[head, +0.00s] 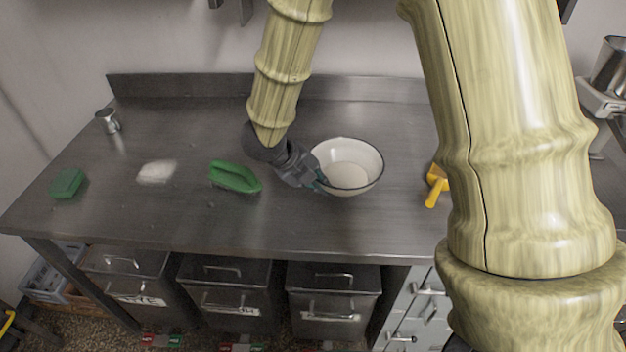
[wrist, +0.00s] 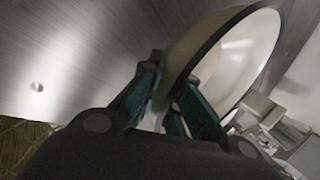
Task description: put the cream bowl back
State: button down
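The cream bowl (head: 362,151), pale inside with a thin dark rim, is at the middle of the steel counter, right of my gripper. My gripper (head: 321,181) is at the bowl's left rim. In the wrist view the teal fingertips of my gripper (wrist: 172,88) are close together on either side of the wall of the bowl (wrist: 250,50), shut on it. The bowl looks near upright. I cannot tell whether its base touches the counter.
On the steel counter (head: 190,215), left of the bowl, are a green brush (head: 235,177), a white powdery patch (head: 156,172), a green block (head: 67,184) and a metal cup (head: 108,121). A yellow tool (head: 437,186) lies right, partly behind my arm. Metal bins (head: 228,290) stand below.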

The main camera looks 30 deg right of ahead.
aim_at(313, 195)
jog(key=w, duration=0.3)
jog(key=shift+w+f+p, duration=0.15)
jog(key=shift+w+p, duration=0.1)
jog(key=shift+p, duration=0.1)
jog(key=shift+f+p, duration=0.5)
jog(key=shift+f, duration=1.25)
jog(key=shift+f, duration=0.15)
jog(key=c, duration=1.6)
grip_release()
jog(key=shift+c, duration=0.2)
jog(key=b+v, duration=0.1)
jog(key=v, duration=1.1)
jog(key=shift+b, duration=0.35)
jog(key=shift+s, duration=0.1)
